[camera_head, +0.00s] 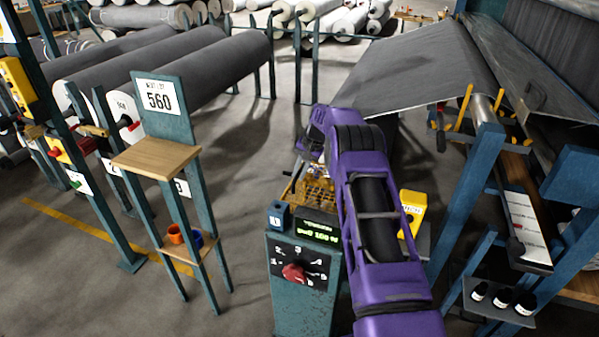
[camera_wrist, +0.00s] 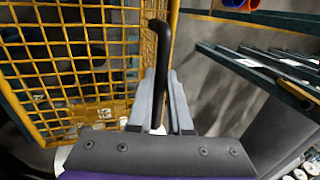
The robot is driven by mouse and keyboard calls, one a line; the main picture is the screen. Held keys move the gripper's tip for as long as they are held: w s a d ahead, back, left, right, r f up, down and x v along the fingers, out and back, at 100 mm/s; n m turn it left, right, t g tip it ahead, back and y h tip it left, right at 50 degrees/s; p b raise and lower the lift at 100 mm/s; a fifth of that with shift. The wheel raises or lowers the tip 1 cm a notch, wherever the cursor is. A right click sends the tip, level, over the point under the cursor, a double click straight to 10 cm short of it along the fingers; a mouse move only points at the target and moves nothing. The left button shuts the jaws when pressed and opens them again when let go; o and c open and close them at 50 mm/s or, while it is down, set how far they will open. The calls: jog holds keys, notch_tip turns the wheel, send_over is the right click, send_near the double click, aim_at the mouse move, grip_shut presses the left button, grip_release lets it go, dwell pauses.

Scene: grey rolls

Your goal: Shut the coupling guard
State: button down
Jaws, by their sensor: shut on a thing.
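The coupling guard is a yellow wire-mesh cage (camera_wrist: 70,75) filling the left of the wrist view, with a small number plate low on its frame. A black bar handle (camera_wrist: 157,40) stands at its right edge. My gripper (camera_wrist: 167,85) is shut on this handle, its grey fingers on either side of the bar. In the head view the yellow mesh (camera_head: 318,192) shows low behind the control post, partly hidden by my purple arm. My fingertips are hidden there. I cannot tell how far the guard is swung.
A teal control post (camera_head: 300,290) with a red knob and green display stands close in front of the guard. A stand with a wooden top (camera_head: 155,158) is to the left. A yellow box (camera_head: 411,208) is right of my arm. Open floor lies between stand and post.

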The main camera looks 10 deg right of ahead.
aim_at(314, 185)
jog(key=shift+a+f, duration=0.2)
jog(key=shift+f, duration=0.1)
jog(key=c, duration=0.9)
grip_release()
jog(key=shift+f, duration=0.1)
jog(key=shift+c, duration=0.2)
jog(key=shift+o, duration=0.5)
jog(key=shift+d, duration=0.1)
jog(key=shift+d, duration=0.15)
jog(key=p+v, duration=0.1)
jog(key=v, duration=1.6)
jog(key=shift+r, duration=0.35)
